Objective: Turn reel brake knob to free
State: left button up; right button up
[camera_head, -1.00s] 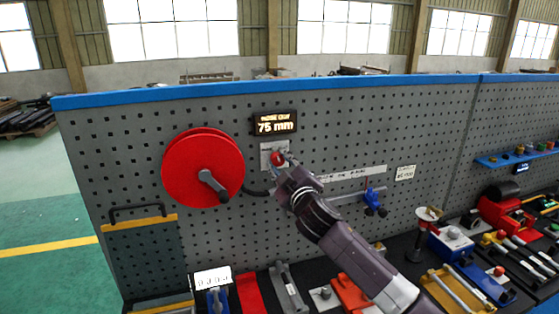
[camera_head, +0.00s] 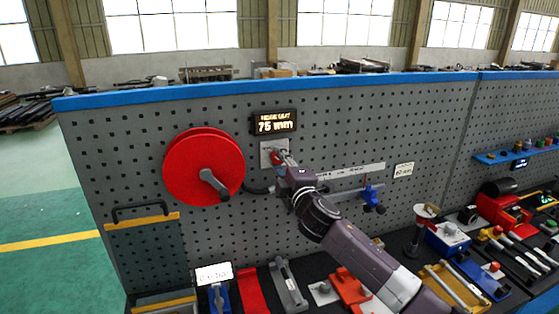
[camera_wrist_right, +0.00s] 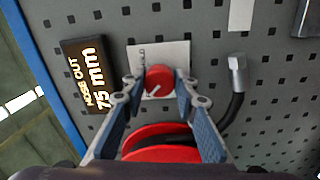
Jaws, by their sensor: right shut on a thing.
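The reel brake knob (camera_head: 276,158) is a small red round knob on a light plate (camera_head: 266,148) on the pegboard, right of the red reel. In the right wrist view the knob (camera_wrist_right: 159,79) shows a white pointer line, slanted toward the plate's lower left. My right gripper (camera_head: 283,157) reaches the knob from the lower right. In the right wrist view its two fingers (camera_wrist_right: 157,82) stand on either side of the knob and are shut on it. The plate's lettering is too small to read fully. My left gripper is not in view.
The red reel (camera_head: 190,165) with its grey crank (camera_head: 213,185) sits left of the knob. A display (camera_head: 274,123) above reads 75 mm. A dark hose (camera_wrist_right: 233,105) with a metal end is close to the fingers. Tools crowd the bench below.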

jog(key=shift+f, duration=0.1)
jog(key=o, duration=1.1)
jog(key=shift+o, duration=0.2)
jog(key=shift+s, duration=0.15)
jog(key=v, duration=1.1)
jog(key=shift+s+d, duration=0.15)
jog(key=shift+s, duration=0.2)
